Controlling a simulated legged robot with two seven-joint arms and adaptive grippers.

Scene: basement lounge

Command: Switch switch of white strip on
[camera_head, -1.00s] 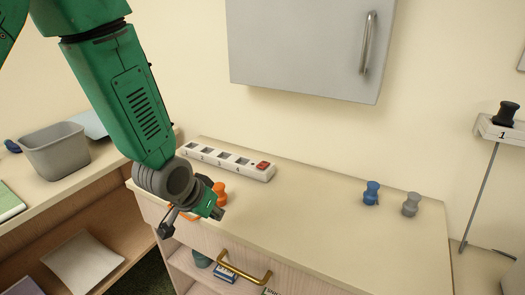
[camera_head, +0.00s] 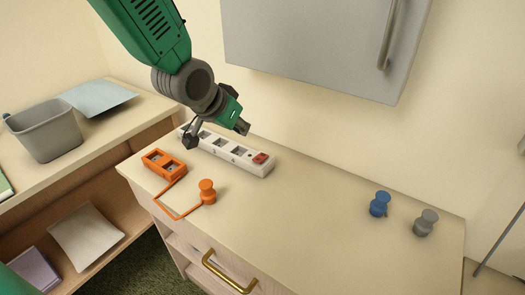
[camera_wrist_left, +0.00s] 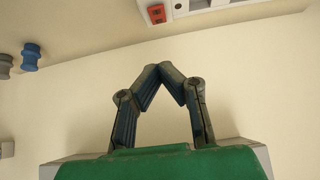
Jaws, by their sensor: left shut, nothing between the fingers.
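The white strip (camera_head: 225,154) lies along the back edge of the wooden cabinet top. It has several dark sockets and a red switch (camera_head: 261,158) at its right end. I cannot tell which way the switch is tipped. In the left wrist view the fingertips (camera_wrist_left: 166,72) meet, with the strip (camera_wrist_left: 205,5) and red switch (camera_wrist_left: 157,14) at the top edge. My right gripper is not in view.
An orange strip (camera_head: 163,163) is corded to an orange peg (camera_head: 207,191) at the cabinet top's left. A blue peg (camera_head: 379,204) and a grey peg (camera_head: 426,222) stand at the right. A grey wall cabinet (camera_head: 320,45) hangs above. The top's middle is clear.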

